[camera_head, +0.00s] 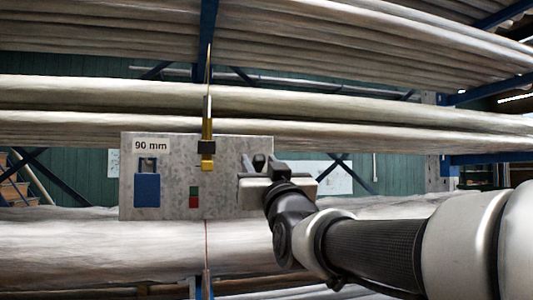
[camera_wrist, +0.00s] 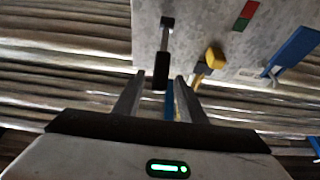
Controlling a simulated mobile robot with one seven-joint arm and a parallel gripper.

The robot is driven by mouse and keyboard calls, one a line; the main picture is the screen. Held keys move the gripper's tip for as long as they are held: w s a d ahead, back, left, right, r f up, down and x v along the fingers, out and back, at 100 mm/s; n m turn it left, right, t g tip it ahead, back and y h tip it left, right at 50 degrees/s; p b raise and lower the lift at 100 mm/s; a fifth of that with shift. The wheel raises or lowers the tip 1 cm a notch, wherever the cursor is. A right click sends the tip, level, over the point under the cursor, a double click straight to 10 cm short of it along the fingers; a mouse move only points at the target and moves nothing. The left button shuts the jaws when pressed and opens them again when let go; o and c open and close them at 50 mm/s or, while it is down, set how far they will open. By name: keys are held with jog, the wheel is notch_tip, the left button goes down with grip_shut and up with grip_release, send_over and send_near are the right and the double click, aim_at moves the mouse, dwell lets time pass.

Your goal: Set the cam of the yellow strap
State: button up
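The yellow strap (camera_head: 207,125) hangs down in front of a grey plate in the head view. A black cam buckle (camera_head: 207,147) sits on it, with a yellow end below. The yellow end (camera_wrist: 215,57) also shows in the wrist view, right of my fingers. My gripper (camera_head: 265,164) is at the plate's right part, right of the strap and apart from it. In the wrist view my gripper (camera_wrist: 160,76) is open, with gaps beside a black-handled lever (camera_wrist: 161,70) that shows between the fingertips. I cannot tell whether the lever lies fully between them.
The grey plate (camera_head: 170,180) carries a "90 mm" label (camera_head: 151,146), a blue block (camera_head: 147,190) and a green and red mark (camera_head: 194,197). Long wrapped bundles (camera_head: 100,250) lie on racks above, behind and below. A blue post (camera_head: 208,30) rises above the strap.

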jog(key=shift+p+x, duration=0.3)
jog(key=shift+x, duration=1.2)
jog(key=shift+c, duration=0.3)
grip_shut()
